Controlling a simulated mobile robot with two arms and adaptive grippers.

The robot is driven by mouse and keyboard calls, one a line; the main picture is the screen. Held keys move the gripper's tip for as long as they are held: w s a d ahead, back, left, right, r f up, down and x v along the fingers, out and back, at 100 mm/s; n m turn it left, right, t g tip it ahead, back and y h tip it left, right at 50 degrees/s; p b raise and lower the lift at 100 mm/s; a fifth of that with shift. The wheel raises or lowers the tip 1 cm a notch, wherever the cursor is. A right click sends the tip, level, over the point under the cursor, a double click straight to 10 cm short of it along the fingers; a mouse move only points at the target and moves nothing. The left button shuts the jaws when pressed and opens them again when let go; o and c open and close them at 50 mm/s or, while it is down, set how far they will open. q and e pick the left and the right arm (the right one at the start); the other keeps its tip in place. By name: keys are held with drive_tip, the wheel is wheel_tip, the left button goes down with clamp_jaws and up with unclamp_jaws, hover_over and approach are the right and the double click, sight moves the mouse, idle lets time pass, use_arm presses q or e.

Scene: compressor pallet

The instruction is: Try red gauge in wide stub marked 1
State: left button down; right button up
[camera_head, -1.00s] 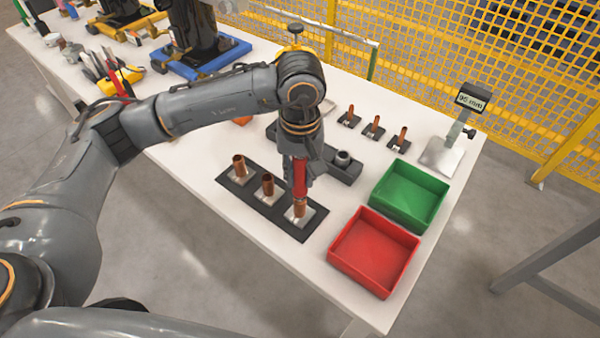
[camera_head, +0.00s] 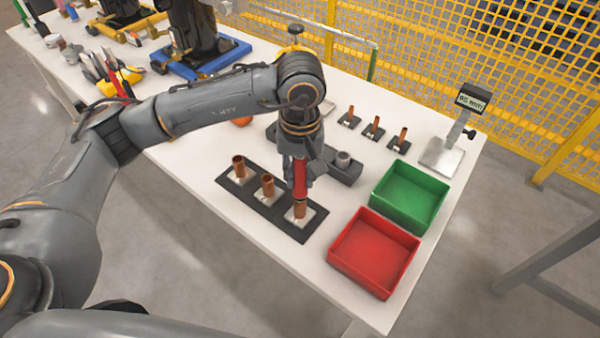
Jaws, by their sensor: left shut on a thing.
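My left gripper (camera_head: 300,170) points down over the front row of stubs and is shut on the red gauge (camera_head: 300,184). The gauge is upright, its lower end at the mouth of the rightmost copper stub (camera_head: 300,210). I cannot tell whether its tip is inside that stub or just above it. Two more wide copper stubs, a middle one (camera_head: 267,187) and a left one (camera_head: 238,167), stand on the same dark strip (camera_head: 285,226). The number marks are too small to read. My right gripper is not in view.
A red bin (camera_head: 373,283) and a green bin (camera_head: 406,222) stand to the right. Behind are a dark block with a grey fitting (camera_head: 343,160), several thin copper stubs (camera_head: 375,125), and a display stand (camera_head: 472,99). The white table's front edge is near.

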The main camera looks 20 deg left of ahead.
sight(300, 164)
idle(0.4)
use_arm(q)
drive_tip(key=shift+r, duration=1.5)
drive_tip(key=shift+p, duration=0.3)
drive_tip(key=shift+r, duration=0.1)
drive_tip(key=r+p, duration=0.1)
drive_tip(key=p, duration=0.2)
drive_tip(key=r+p, duration=0.1)
drive_tip(key=p, duration=0.3)
drive_tip(key=w+p, duration=0.1)
drive_tip(key=p, duration=0.2)
drive_tip(key=shift+d+r, duration=0.35)
drive_tip(key=shift+r, duration=0.05)
drive_tip(key=p, duration=0.9)
drive_tip(key=shift+s+a+r, duration=0.25)
drive_tip(key=shift+s+r, duration=0.05)
drive_tip(key=shift+s, duration=0.05)
drive_tip(key=shift+s+f+p, duration=0.15)
drive_tip(key=shift+p, duration=0.45)
drive_tip(key=shift+a+f, duration=0.1)
drive_tip(key=shift+f, duration=0.05)
